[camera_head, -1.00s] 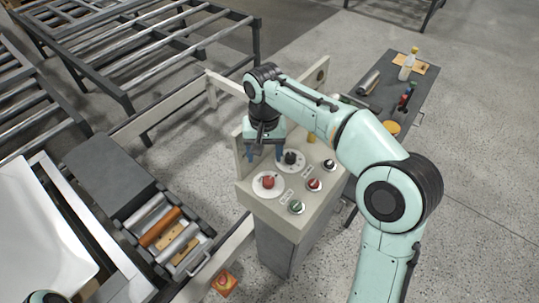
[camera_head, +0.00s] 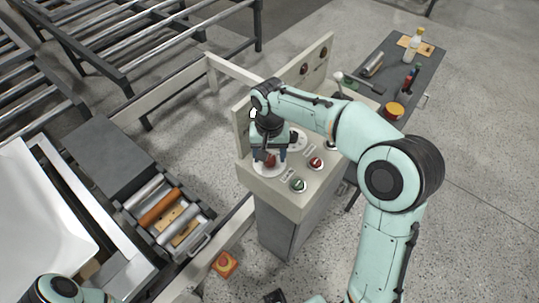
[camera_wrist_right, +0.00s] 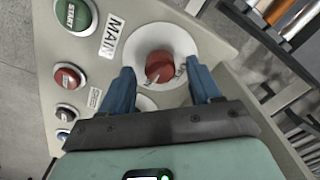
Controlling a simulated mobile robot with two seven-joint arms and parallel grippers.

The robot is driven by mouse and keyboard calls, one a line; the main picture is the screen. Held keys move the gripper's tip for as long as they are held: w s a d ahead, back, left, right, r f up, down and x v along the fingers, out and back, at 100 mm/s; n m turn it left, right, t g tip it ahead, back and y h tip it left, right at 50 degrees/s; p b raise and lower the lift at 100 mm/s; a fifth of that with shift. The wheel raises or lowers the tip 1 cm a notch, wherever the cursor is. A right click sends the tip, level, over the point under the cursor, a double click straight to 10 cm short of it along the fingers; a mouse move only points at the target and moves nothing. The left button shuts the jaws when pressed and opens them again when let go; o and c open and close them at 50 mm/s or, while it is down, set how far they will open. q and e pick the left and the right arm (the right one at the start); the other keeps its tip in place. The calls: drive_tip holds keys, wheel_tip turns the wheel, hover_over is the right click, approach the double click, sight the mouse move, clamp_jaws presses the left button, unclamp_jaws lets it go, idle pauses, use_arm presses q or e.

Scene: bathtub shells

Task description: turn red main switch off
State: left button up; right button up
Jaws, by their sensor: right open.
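The red main switch (camera_wrist_right: 160,66) is a round knob on a white disc on the control panel (camera_head: 312,196). In the head view the knob (camera_head: 269,161) shows just under my right gripper (camera_head: 270,158). In the right wrist view the open fingers of the right gripper (camera_wrist_right: 160,88) stand to either side, a little short of the knob.
A green start button (camera_head: 298,185) and a red button (camera_head: 316,163) sit beside the switch. A red and yellow emergency button (camera_head: 224,263) is low in front. A dark side table (camera_head: 425,75) with bottles and tools stands behind, and a tray of rollers (camera_head: 163,215) lies left.

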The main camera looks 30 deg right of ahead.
drive_tip(key=shift+f, duration=0.35)
drive_tip(key=c, duration=1)
drive_tip(key=shift+c, duration=0.2)
